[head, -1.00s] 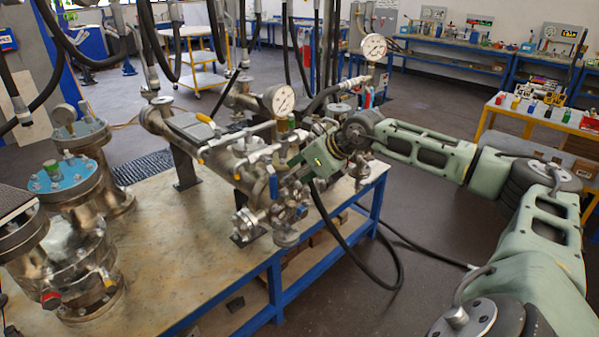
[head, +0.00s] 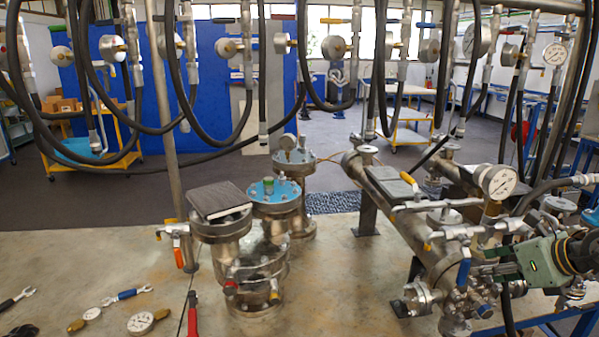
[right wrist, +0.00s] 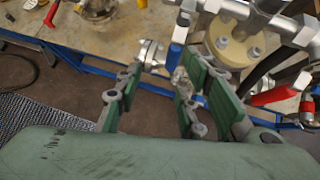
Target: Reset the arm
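My right arm comes in at the right edge of the head view, with only its green wrist and hand showing. My right gripper (head: 482,270) is beside the steel valve manifold (head: 440,262), close to its blue lever (head: 463,272). In the right wrist view, my right gripper (right wrist: 158,85) has its two green-padded fingers apart with nothing held between them. The blue lever (right wrist: 175,54) shows beyond the fingertips, in front of a bolted flange (right wrist: 232,42). Whether a finger touches the pipework I cannot tell. My left gripper is not in view.
Flanged vessels, one with a blue lid (head: 275,192), stand mid-table. A dark book-like block (head: 219,200) lies on the nearest vessel. A loose gauge (head: 140,323), wrenches and a red-handled tool (head: 192,315) lie at front left. Hoses (head: 190,120) hang across the top. Bare tabletop (head: 345,285) lies between vessels and manifold.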

